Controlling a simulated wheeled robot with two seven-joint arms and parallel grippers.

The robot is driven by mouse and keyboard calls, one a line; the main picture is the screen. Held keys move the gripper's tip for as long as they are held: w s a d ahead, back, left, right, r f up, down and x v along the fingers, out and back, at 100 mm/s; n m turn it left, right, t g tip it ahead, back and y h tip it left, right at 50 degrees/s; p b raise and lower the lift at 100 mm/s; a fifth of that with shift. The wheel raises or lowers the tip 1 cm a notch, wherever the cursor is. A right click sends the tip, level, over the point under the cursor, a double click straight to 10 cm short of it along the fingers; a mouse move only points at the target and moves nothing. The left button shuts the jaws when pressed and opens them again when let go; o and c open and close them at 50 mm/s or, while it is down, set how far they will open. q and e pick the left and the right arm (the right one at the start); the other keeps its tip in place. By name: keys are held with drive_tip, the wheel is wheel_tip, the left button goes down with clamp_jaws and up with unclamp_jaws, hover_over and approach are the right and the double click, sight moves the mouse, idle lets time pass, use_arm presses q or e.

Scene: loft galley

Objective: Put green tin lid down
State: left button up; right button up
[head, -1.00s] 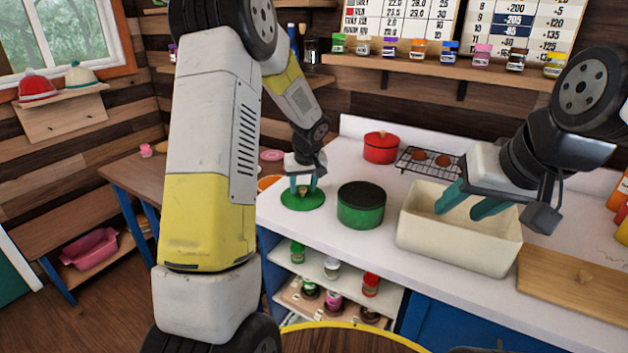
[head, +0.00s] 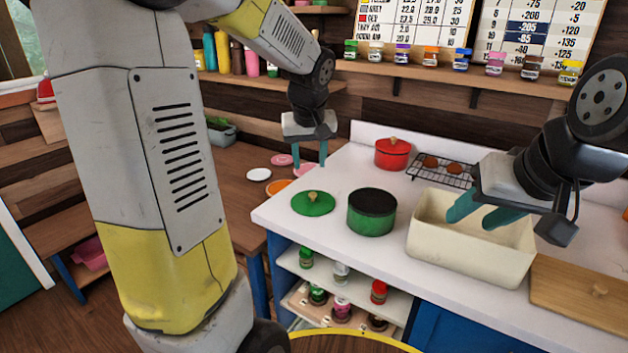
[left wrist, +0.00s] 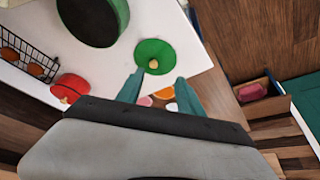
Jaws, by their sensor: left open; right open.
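The green tin lid (head: 313,204), with a wooden knob on top, lies flat on the white counter, left of the green tin (head: 371,212). The tin stands open, its dark inside showing. My left gripper (head: 309,163) is open and empty, raised above and behind the lid. In the left wrist view the lid (left wrist: 154,57) lies beyond the open fingertips (left wrist: 160,78), clear of them. My right gripper (head: 482,213) is open and empty, over the cream bin (head: 470,253).
A red pot (head: 392,154) and a wire rack (head: 440,171) stand at the back of the counter. A cutting board (head: 580,293) lies at the right. Plates (head: 259,174) lie on the wooden table beyond the counter's left end. Jars stand on the shelf below.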

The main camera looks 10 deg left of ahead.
use_arm(q)
drive_tip(key=s+d+r+m+t+h, duration=0.1)
drive_tip(key=s+r+m, duration=0.1)
drive_tip(key=s, duration=0.9)
drive_tip(key=s+d+r+m+h, duration=0.1)
drive_tip(key=s+r+m+h, duration=0.1)
drive_tip(key=s, duration=0.9)
drive_tip(key=shift+d+r+t, duration=0.15)
drive_tip(key=shift+d+t, duration=0.25)
